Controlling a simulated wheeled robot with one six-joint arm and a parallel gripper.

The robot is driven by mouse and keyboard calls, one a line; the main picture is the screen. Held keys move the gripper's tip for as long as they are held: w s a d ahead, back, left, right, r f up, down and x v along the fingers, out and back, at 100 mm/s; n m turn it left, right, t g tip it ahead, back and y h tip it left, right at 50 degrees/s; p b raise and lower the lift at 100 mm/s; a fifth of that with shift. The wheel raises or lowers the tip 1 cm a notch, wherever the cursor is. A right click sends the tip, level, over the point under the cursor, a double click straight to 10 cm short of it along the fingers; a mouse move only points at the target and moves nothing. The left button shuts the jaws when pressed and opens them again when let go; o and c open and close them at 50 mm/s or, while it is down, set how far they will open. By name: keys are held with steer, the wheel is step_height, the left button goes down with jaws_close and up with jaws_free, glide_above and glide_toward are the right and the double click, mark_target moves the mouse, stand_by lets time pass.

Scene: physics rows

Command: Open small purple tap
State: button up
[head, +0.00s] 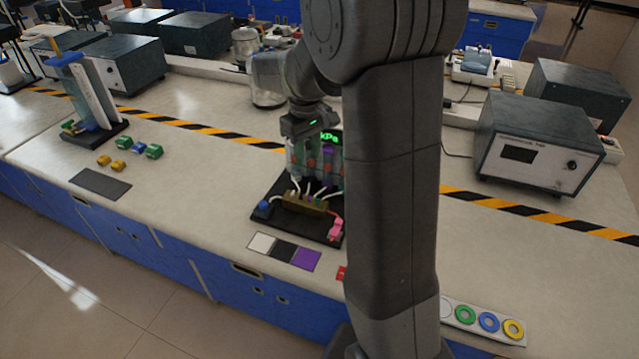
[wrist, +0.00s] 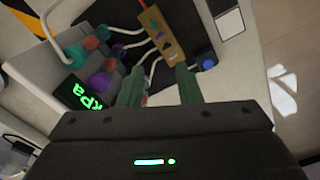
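My gripper (wrist: 159,82) is open, with its two green fingers apart and nothing seen between them in the wrist view. A brass manifold (wrist: 163,30) with several small coloured taps lies ahead of the fingertips, apart from them. I cannot clearly pick out the small purple tap among these. Larger rounded parts, including a purple one (wrist: 100,84), sit on a grey block left of the fingers. In the head view the manifold (head: 305,204) is on a black base, and my gripper (head: 305,125) is behind and above it. My arm hides the right side of the rig.
White tubes link the manifold to the grey block. A lit green kPa display (wrist: 84,96) is close to my left finger. A blue part (wrist: 207,61) and a pink part (head: 336,229) sit at the base's edges. Colour patches (head: 284,250) lie on the bench in front.

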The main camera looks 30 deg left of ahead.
mark_target(309, 197)
step_height(309, 197, down, 14)
steer(key=shift+r, duration=0.2)
stand_by(0.4)
jaws_close()
